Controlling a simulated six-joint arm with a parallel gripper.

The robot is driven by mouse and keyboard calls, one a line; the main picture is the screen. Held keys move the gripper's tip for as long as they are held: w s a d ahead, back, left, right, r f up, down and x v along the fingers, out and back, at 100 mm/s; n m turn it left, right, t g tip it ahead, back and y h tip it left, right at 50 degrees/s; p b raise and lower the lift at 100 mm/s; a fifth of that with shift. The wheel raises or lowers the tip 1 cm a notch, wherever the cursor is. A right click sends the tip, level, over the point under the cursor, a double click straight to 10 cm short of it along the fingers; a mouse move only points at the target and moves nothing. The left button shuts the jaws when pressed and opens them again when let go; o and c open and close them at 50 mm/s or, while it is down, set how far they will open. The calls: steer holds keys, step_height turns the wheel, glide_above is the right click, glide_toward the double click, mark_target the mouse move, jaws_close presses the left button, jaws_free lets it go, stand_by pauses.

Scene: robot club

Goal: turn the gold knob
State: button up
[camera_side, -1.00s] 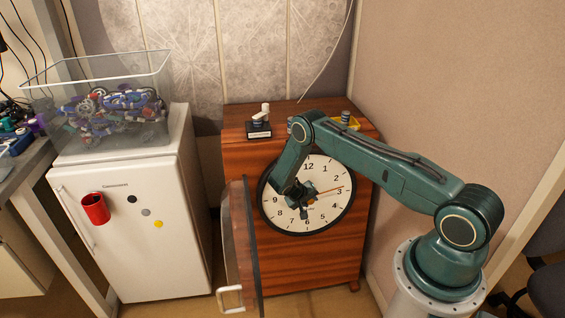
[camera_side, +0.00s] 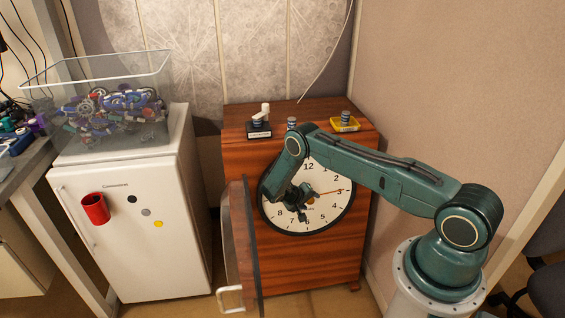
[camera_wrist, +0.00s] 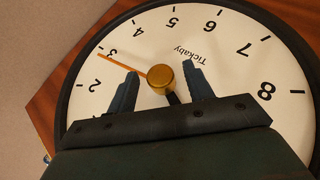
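The gold knob (camera_wrist: 160,79) is at the centre of a white clock face (camera_wrist: 100,95), with an orange hand (camera_wrist: 122,64) and a black hand beside it. The clock face (camera_side: 333,205) is on the front of a wooden cabinet (camera_side: 335,262). My gripper (camera_wrist: 162,72) is open, one finger on each side of the knob in the wrist view, with gaps showing. I cannot tell how deep the fingers reach around it. In the side view my gripper (camera_side: 308,203) is in front of the clock's centre and largely hides the knob.
A glass door (camera_side: 243,240) stands open at the cabinet's left. Small items, including a yellow tray (camera_side: 345,126) and a black-based piece (camera_side: 259,130), sit on top. A white fridge (camera_side: 130,240) with a red cup (camera_side: 95,208) and a clear bin (camera_side: 105,120) stands left.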

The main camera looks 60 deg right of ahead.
steer(key=shift+v, duration=0.8)
step_height(320, 180, up, 9)
steer(key=a, duration=0.2)
steer(key=shift+w+a+r, duration=0.15)
steer(key=shift+w+a, duration=0.1)
steer(key=shift+r, duration=0.1)
